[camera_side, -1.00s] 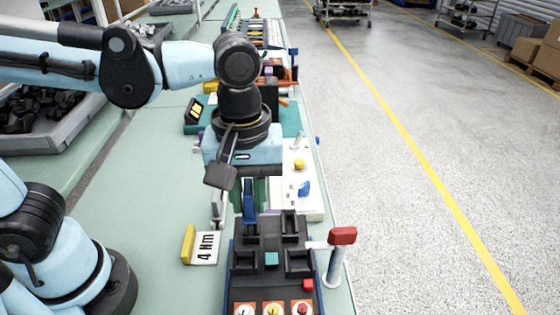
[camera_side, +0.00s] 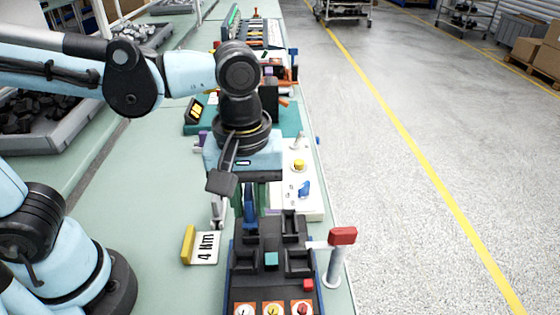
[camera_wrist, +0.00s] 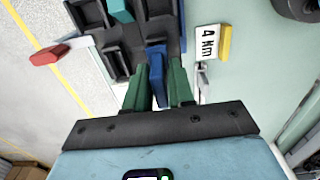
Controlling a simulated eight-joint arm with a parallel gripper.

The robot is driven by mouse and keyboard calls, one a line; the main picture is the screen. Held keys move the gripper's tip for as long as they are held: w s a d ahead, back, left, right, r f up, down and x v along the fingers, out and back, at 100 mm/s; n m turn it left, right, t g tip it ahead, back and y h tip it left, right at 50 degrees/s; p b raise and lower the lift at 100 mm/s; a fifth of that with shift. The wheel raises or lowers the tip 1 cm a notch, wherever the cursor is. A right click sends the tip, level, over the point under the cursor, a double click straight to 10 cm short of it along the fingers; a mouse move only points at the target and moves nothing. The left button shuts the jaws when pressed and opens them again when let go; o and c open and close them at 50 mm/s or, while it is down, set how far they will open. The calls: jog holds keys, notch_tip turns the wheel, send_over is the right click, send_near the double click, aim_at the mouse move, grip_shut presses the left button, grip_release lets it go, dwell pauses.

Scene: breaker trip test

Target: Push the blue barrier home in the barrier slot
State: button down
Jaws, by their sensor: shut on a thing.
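The blue barrier (camera_wrist: 156,62) is an upright narrow plate between the green fingers of my gripper (camera_wrist: 160,72) in the wrist view. In the side view the blue barrier (camera_side: 249,206) stands at the far edge of the black breaker fixture (camera_side: 271,243). Its lower end meets or enters the fixture there; how deep it sits I cannot tell. My gripper is shut on it, pointing down from above. The barrier slot itself is hidden by the barrier and fingers.
A post with a red handle (camera_side: 343,236) stands at the fixture's right. A "4 Nm" card (camera_side: 206,246) with a yellow block lies on its left. A white panel (camera_side: 312,206) with a blue knob lies just beyond.

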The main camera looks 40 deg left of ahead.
aim_at(248, 191)
jog(key=shift+f, duration=1)
jog(key=c, duration=0.9)
grip_release()
jog(key=shift+r, duration=0.1)
notch_tip(248, 191, up, 12)
jog(key=shift+f, duration=0.1)
jog(key=w+a+f+m+t, duration=0.1)
jog(key=a+f+m+t, duration=0.1)
jog(key=a, duration=0.3)
jog(key=w+a+f+m+t, duration=0.1)
jog(key=a+f+m+t, duration=0.1)
jog(key=a+f+m, duration=0.2)
jog(key=w+a+f+m+t, duration=0.2)
jog(key=a+f+m+t, duration=0.1)
jog(key=a, duration=0.3)
jog(key=shift+w+a+f, duration=0.1)
jog(key=shift+a+f, duration=0.2)
jog(key=shift+f, duration=0.55)
